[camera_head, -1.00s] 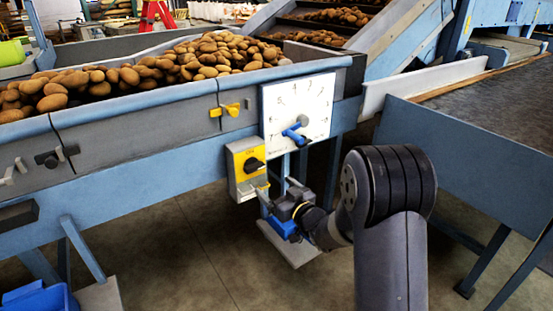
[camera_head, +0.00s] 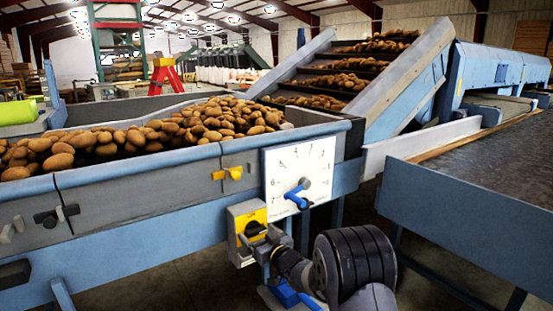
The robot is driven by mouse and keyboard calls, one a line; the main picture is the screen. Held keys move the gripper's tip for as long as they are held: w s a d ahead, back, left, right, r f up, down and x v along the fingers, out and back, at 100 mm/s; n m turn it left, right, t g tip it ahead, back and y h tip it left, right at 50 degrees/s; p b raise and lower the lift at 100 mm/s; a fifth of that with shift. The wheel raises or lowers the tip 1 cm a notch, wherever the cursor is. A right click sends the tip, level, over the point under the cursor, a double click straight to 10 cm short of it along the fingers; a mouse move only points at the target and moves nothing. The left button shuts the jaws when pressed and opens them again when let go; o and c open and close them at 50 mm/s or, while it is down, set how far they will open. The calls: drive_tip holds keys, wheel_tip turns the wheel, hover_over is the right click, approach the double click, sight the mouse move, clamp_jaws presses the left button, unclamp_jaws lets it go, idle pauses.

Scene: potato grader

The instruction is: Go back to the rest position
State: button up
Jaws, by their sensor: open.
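My gripper (camera_head: 262,246) is low in the middle of the view, at the lower right part of the yellow and grey switch box (camera_head: 236,220). It overlaps the box and its dark rotary knob in the picture. I cannot tell whether it touches them. The jaws are small and partly lost against the dark knob; they look open, and I see nothing held. My dark wrist and large black ribbed arm joint are to the right of it.
A white dial panel (camera_head: 312,160) with a blue pointer (camera_head: 298,200) is just above my arm. The blue-grey hopper (camera_head: 140,192) full of potatoes (camera_head: 150,135) fills the left. A blue conveyor table (camera_head: 470,215) stands right. A red stepladder (camera_head: 170,78) is far behind.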

drive_tip(key=shift+s, duration=0.1)
idle(0.3)
drive_tip(key=v, duration=1.1)
drive_tip(key=x, duration=1.1)
drive_tip(key=n+b, duration=0.1)
drive_tip(key=n, duration=0.3)
drive_tip(key=n+b, duration=0.1)
drive_tip(key=n, duration=0.8)
drive_tip(key=shift+n+p, duration=0.3)
drive_tip(key=n+p, duration=0.1)
drive_tip(key=n, duration=0.2)
drive_tip(key=shift+n+p, duration=0.4)
drive_tip(key=shift+n, duration=0.3)
